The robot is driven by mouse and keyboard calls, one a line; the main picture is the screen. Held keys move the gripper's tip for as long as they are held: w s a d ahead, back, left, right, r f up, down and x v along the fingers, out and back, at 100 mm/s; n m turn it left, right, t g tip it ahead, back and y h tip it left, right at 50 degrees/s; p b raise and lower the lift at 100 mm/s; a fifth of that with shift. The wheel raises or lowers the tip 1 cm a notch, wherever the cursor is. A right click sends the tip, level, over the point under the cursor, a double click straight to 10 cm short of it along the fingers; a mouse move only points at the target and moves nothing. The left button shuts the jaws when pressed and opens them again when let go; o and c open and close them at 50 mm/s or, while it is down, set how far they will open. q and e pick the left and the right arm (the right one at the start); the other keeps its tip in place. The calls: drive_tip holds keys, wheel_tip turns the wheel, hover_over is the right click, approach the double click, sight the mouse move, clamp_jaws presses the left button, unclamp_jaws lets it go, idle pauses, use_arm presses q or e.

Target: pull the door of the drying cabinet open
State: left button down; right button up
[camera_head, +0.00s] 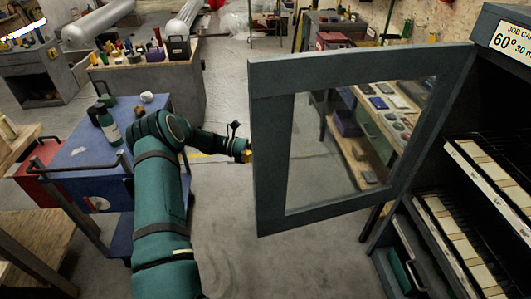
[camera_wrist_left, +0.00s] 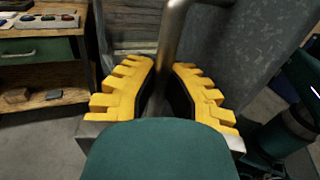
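The drying cabinet (camera_head: 497,120) stands at the right with its racks exposed. Its door (camera_head: 270,135), a grey frame around a clear window, stands swung well out from the cabinet. My left arm reaches forward to the door's left edge. There my left gripper (camera_head: 246,152) shows partly, its yellow fingers at the edge. In the left wrist view, the yellow fingers of my left gripper (camera_wrist_left: 166,85) are closed around a metal bar handle (camera_wrist_left: 170,40). The handle is hidden behind the door edge in the head view. My right gripper is out of view.
A blue cart (camera_head: 75,155) with bottles stands left of my arm. A wooden bench (camera_head: 375,155) shows through the door window. Grey floor is clear below the door.

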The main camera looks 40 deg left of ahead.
use_arm(q)
drive_tip(key=shift+s+a+f, duration=0.15)
drive_tip(key=shift+s+a, duration=0.05)
drive_tip(key=shift+a, duration=0.05)
drive_tip(key=c, duration=1.1)
unclamp_jaws()
drive_tip(key=shift+o, duration=0.5)
drive_tip(key=shift+s+a, duration=0.15)
drive_tip(key=v, duration=1.1)
drive_tip(key=shift+a, duration=0.35)
drive_tip(key=shift+s, duration=0.15)
